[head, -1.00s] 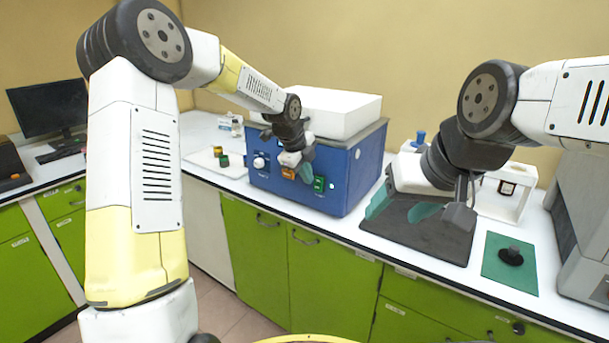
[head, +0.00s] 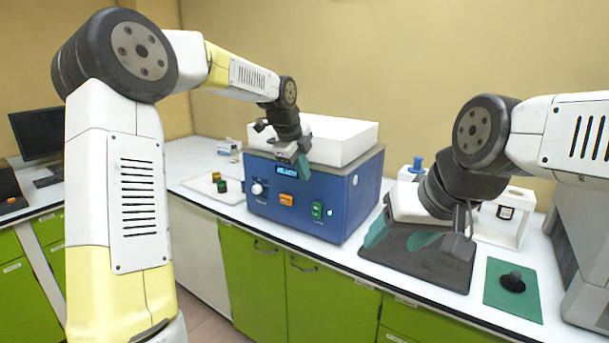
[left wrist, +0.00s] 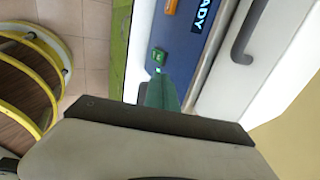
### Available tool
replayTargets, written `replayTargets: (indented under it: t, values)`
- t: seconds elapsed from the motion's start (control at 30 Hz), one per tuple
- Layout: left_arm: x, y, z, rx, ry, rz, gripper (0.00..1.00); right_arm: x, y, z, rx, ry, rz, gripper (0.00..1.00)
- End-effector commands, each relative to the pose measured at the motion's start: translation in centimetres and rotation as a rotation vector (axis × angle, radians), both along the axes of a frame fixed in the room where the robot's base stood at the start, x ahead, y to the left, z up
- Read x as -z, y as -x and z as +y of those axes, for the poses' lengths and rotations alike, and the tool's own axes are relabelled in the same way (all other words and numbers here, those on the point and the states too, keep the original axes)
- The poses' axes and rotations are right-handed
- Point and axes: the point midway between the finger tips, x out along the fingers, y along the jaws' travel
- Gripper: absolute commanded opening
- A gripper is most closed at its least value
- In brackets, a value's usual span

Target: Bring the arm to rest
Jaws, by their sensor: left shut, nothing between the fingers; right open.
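My left gripper (head: 303,166) is shut and empty. It hangs in front of the upper edge of the blue machine (head: 270,199), above its front panel. The panel carries a lit display (head: 287,171), an orange button (head: 286,199), a green switch (head: 317,210) and a white knob (head: 257,189). In the left wrist view the teal fingers (left wrist: 161,92) show beside the green switch (left wrist: 158,55), and the display (left wrist: 205,16) is partly cut off. My right gripper (head: 400,238) is open and empty, low over a dark grey mat (head: 428,267).
A green mat (head: 500,300) with a black knobbed piece lies right of the grey mat. A white stand (head: 505,225) and a grey machine (head: 590,260) are at the right. Small green and brown caps (head: 220,184) sit on a white tray left of the blue machine.

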Motion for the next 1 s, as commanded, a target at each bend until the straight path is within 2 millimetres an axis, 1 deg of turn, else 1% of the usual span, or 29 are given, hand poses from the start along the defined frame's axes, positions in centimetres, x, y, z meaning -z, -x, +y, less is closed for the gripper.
replayTargets:
  t: [0.17, 0.27, 0.33, 0.37, 0.47, 0.5, 0.57, 0.6, 0.67, 0.7, 0.77, 0.8, 0.9, 1.0]
  values:
    - [-0.2, 0.2, 0.1, -0.012, 0.001, 0.001, 0.00, 0.0, 0.0, 0.0, 0.000, 0.000, 0.000, 0.62]
    - [-1.0, 1.7, 0.7, -0.083, 0.010, 0.009, 0.00, 0.0, 0.0, 0.0, 0.000, 0.000, 0.000, 0.62]
    - [-2.0, 3.7, 1.5, -0.186, 0.027, 0.023, 0.00, 0.0, 0.0, 0.0, 0.000, 0.000, 0.000, 0.62]
    - [-2.5, 4.8, 2.0, -0.242, 0.038, 0.029, 0.00, 0.0, 0.0, 0.0, 0.000, 0.000, 0.000, 0.62]
    - [-4.0, 9.0, 4.0, -0.471, 0.099, 0.052, 0.00, 0.0, 0.0, 0.0, 0.000, 0.000, 0.000, 0.62]
    - [-4.4, 10.8, 4.9, -0.568, 0.131, 0.062, 0.00, 0.0, 0.0, 0.0, 0.000, 0.000, 0.000, 0.62]
    - [-4.9, 13.5, 6.2, -0.716, 0.186, 0.077, 0.00, 0.0, 0.0, 0.0, 0.000, 0.000, 0.000, 0.62]
    - [-5.2, 15.3, 7.0, -0.814, 0.227, 0.088, 0.00, 0.0, 0.0, 0.0, 0.000, 0.000, 0.000, 0.62]
    - [-5.4, 18.0, 8.3, -0.961, 0.297, 0.104, 0.00, 0.0, 0.0, 0.0, 0.000, 0.000, 0.000, 0.62]
    - [-5.5, 19.8, 9.0, -1.059, 0.350, 0.117, 0.00, 0.0, 0.0, 0.0, 0.000, 0.000, 0.000, 0.62]
    - [-5.3, 22.6, 10.0, -1.203, 0.433, 0.141, 0.00, 0.0, 0.0, 0.0, 0.000, 0.000, 0.000, 0.62]
    - [-5.1, 24.4, 10.7, -1.296, 0.491, 0.158, 0.00, 0.0, 0.0, 0.0, 0.000, 0.000, 0.000, 0.62]
    - [-4.2, 28.3, 11.8, -1.503, 0.635, 0.214, 0.00, 0.0, 0.0, 0.0, 0.000, 0.000, 0.000, 0.62]
    - [-3.1, 31.2, 12.4, -1.661, 0.758, 0.271, 0.00, 0.0, 0.0, 0.0, 0.000, 0.000, 0.000, 0.62]
